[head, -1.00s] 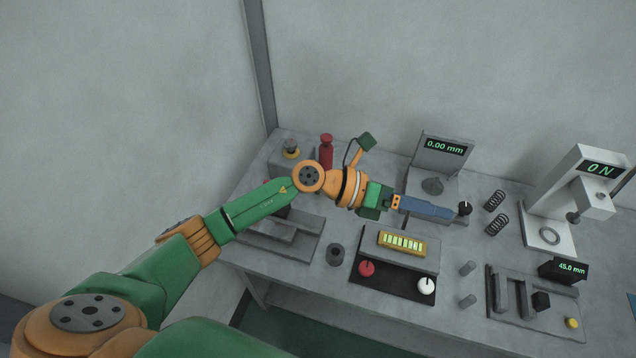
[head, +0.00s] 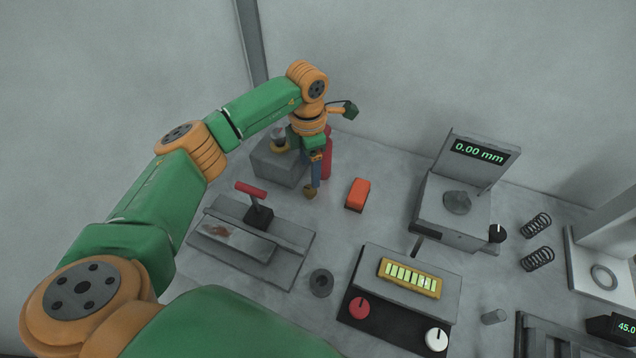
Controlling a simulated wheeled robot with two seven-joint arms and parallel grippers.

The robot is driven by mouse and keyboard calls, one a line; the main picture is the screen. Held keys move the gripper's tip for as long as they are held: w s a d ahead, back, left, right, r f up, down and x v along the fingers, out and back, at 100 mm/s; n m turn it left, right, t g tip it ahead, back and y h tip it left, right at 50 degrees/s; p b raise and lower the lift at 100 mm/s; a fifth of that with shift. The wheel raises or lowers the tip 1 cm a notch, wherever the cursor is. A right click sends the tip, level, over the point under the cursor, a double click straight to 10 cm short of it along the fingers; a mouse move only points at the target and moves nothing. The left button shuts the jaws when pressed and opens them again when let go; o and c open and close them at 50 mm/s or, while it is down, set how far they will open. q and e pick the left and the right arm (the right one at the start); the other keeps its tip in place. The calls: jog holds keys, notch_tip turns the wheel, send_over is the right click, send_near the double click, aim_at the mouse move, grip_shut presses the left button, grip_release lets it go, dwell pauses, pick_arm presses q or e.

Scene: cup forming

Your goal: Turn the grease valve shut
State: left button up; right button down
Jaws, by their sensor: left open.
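My left gripper (head: 314,184) points down at the back left of the bench, its blue fingers seen almost edge-on, open. A small brass-coloured piece (head: 310,191) shows right at the fingertips; I cannot tell whether they touch it. A red cylinder (head: 327,165) stands upright just behind and right of the fingers, partly hidden by the gripper. I cannot tell for certain which part is the grease valve; the brass piece by the red cylinder may be it. My right gripper is not in view.
A grey box with a yellow-ringed knob (head: 281,148) stands left of the gripper. A red-handled lever fixture (head: 252,190) is in front, and an orange block (head: 357,194) is to the right. A gauge stand (head: 455,205) and a control box (head: 400,300) stand farther right. Bare bench lies around the orange block.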

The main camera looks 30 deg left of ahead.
aim_at(310, 189)
pick_arm(q)
jog(key=shift+s+f, duration=0.25)
notch_tip(310, 189, down, 7)
jog(key=shift+r+p, duration=0.2)
jog(key=shift+p, duration=0.5)
grip_shut()
